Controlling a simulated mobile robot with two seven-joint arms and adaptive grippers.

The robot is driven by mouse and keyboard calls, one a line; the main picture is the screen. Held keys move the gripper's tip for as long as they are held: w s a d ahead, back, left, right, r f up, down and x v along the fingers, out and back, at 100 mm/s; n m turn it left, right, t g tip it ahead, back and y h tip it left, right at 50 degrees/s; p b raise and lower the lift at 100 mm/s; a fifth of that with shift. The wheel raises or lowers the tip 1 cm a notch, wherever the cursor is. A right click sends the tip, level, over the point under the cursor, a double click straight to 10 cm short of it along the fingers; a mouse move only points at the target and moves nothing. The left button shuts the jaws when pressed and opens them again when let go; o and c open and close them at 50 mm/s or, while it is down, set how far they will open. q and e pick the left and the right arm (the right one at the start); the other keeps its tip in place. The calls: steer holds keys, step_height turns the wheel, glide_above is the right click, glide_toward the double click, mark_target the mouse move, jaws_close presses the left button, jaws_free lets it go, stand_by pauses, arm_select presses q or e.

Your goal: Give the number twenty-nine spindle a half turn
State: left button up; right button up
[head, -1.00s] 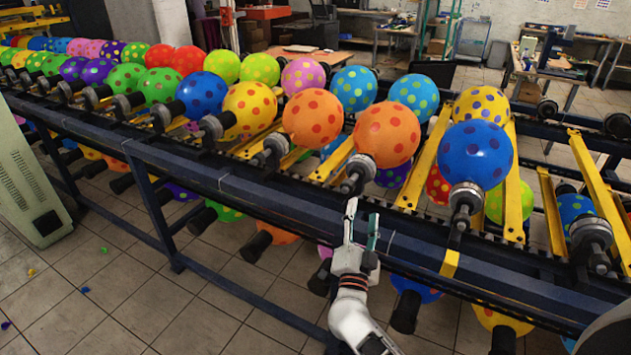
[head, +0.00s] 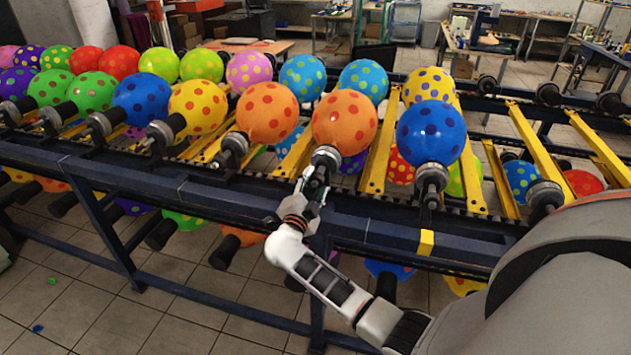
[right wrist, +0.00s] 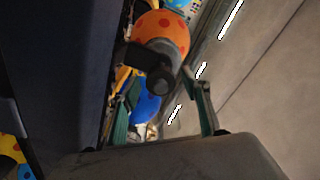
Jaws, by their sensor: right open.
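My right gripper (head: 312,188) is open at the front of the rack, at the spindle (head: 326,158) under an orange balloon with red dots (head: 345,120). In the right wrist view the two fingers (right wrist: 163,112) stand apart. The spindle's dark end (right wrist: 160,83) lies ahead between them, with the orange balloon (right wrist: 160,24) behind it. I cannot tell whether the fingers touch the spindle. No spindle number is readable, so I cannot tell which one is twenty-nine. My left gripper is not in view.
Neighbouring spindles carry a blue dotted balloon (head: 431,133) on the right and another orange balloon (head: 267,112) on the left. The rack's dark blue front rail (head: 190,192) runs below them. Yellow bars (head: 380,150) stand between spindles.

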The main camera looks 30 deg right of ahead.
steer(key=shift+w+d, duration=0.5)
steer(key=shift+d, duration=0.05)
steer(key=c, duration=1.1)
